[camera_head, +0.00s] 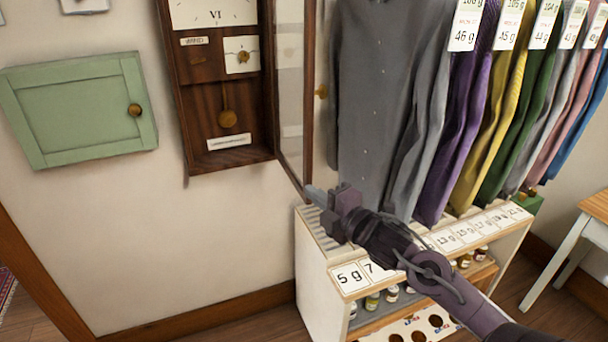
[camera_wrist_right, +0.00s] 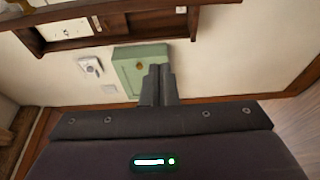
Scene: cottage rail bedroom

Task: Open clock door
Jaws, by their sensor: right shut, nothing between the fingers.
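The wall clock (camera_head: 222,160) is a dark wood case with a dial, labels and a brass pendulum (camera_head: 228,119). Its glazed door (camera_head: 291,90) stands open, swung out to the right of the case, with a brass knob (camera_head: 321,91) on its right side. My right gripper (camera_head: 314,193) is shut and empty, close to the lower end of the door; whether it touches the door I cannot tell. In the right wrist view its fingertips (camera_wrist_right: 160,70) are together, and part of the clock case (camera_wrist_right: 110,38) shows above them. My left gripper is not in view.
A green wall cabinet (camera_head: 80,110) hangs left of the clock. Grey, purple, yellow and other coloured garments (camera_head: 385,100) with weight tags hang to the right. A white shelf unit (camera_head: 318,270) with number cards stands beneath my right arm. A wooden table (camera_head: 598,205) is at the right edge.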

